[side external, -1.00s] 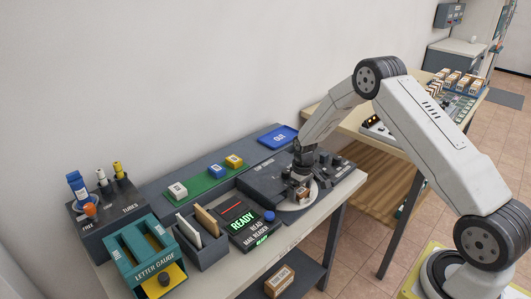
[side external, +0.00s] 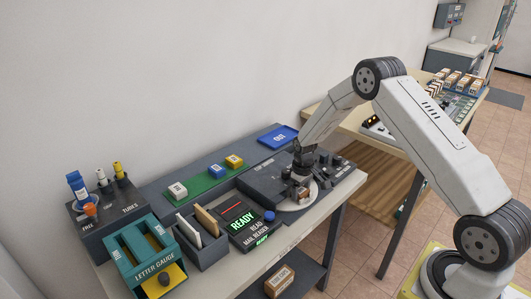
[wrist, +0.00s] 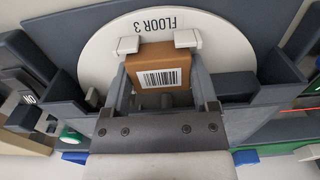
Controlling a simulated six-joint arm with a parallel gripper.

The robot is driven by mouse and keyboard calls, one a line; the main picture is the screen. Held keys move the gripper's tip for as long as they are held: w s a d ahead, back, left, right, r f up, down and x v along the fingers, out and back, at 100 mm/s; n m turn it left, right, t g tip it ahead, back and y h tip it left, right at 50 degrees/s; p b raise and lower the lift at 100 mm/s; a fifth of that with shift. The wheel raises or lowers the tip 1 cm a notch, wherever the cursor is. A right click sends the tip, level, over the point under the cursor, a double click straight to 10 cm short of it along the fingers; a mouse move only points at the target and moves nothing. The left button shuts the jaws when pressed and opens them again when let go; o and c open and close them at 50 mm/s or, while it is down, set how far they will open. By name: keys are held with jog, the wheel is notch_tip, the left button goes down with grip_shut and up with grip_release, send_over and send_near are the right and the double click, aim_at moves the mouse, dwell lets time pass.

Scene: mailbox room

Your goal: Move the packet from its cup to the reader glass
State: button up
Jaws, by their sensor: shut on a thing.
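The packet (wrist: 163,68) is a brown box with a barcode label, between the fingers of my gripper (wrist: 162,88) in the wrist view. My gripper is shut on it, over a round white plate (wrist: 88,58) marked FLOOR 3. Two white blocks stand on the plate by the packet's far edge. Whether the packet still touches its cup is hard to tell. In the side view my gripper (side external: 300,182) is low over the white plate (side external: 293,205). The mail reader (side external: 246,222), with a red line on its dark glass and a green READY display, lies to the left of it.
A blue knob (side external: 269,216) sits at the reader's right edge. An upright holder with envelopes (side external: 204,243) and the teal letter gauge (side external: 143,256) are further left. Behind are small blocks on a green strip (side external: 206,184) and a blue tray (side external: 279,137).

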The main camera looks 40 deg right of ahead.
aim_at(301, 190)
jog(key=shift+r, duration=0.15)
jog(key=shift+r, duration=2.1)
jog(key=shift+r, duration=0.2)
jog(key=shift+r, duration=0.55)
notch_tip(301, 190, up, 6)
jog(key=w+a+f, duration=0.1)
jog(key=w+a, duration=0.2)
jog(key=a, duration=0.4)
jog(key=w+a+f, duration=0.1)
jog(key=w+a, duration=0.3)
jog(key=a, duration=0.2)
jog(key=w+a+f, duration=0.1)
jog(key=w+a, duration=0.2)
jog(key=a, duration=0.4)
jog(key=shift+w+a+f, duration=0.3)
jog(key=shift+w+f, duration=0.05)
jog(key=shift+f, duration=0.7)
